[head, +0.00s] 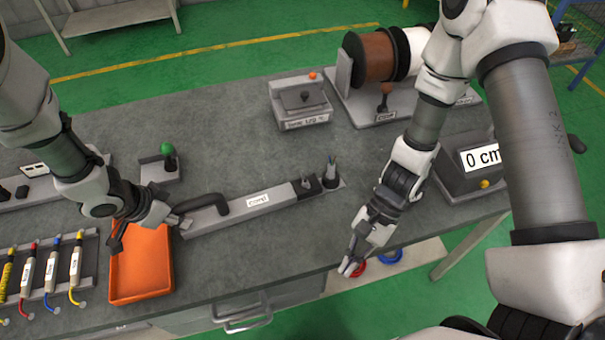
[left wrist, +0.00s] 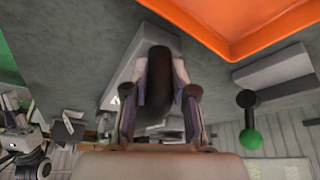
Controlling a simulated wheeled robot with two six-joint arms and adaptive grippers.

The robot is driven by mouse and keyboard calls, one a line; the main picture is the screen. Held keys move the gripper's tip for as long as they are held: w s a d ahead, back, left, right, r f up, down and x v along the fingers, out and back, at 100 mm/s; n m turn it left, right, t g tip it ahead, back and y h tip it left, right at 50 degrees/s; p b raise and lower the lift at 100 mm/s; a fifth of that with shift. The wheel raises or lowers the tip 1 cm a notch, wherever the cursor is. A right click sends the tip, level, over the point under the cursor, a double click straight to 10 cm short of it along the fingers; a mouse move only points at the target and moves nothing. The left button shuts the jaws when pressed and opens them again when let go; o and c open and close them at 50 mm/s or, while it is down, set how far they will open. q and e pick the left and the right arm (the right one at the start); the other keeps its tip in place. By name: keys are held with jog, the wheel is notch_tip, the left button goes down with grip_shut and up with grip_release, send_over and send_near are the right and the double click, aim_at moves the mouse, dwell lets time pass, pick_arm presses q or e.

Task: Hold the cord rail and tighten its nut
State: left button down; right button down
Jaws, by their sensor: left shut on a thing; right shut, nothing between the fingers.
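The cord rail is a long grey bar (head: 262,200) with a white label, lying on the bench in the middle of the head view. A black curved handle (head: 217,208) rises from its left part. My left gripper (head: 172,217) is at the rail's left end. In the left wrist view its fingers close on both sides of the black handle (left wrist: 158,82). A dark block (head: 307,184) sits at the rail's right end, beside a small dark holder with upright pins (head: 331,178). I cannot make out the nut. My right gripper (head: 350,268) is shut and empty by the bench's front edge.
An orange tray (head: 141,262) lies just left of the rail, close to my left gripper. A green-knobbed device (head: 167,155), a grey box (head: 301,103) and a cable spool (head: 372,57) are behind. Bench between rail and right arm is clear.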

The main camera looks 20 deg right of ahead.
aim_at(319, 185)
jog(key=w+r+m, duration=0.1)
jog(key=w, duration=0.3)
jog(key=w+d+r+m+t+y, duration=0.1)
jog(key=w, duration=0.3)
jog(key=w+d+r+m+t, duration=0.1)
jog(key=w+r, duration=0.1)
jog(key=w, duration=0.2)
jog(key=shift+w+d, duration=0.1)
jog(key=shift+w, duration=0.15)
jog(key=w+d+r+m+t, duration=0.25)
jog(key=w+d+r, duration=0.3)
jog(key=w, duration=0.35)
jog(key=shift+m+g+y, duration=0.25)
jog(key=shift+g+y, duration=0.1)
jog(key=shift+y, duration=0.05)
jog(key=x, duration=1)
jog(key=shift+s+a+r, duration=0.1)
jog(key=shift+a+r, duration=0.05)
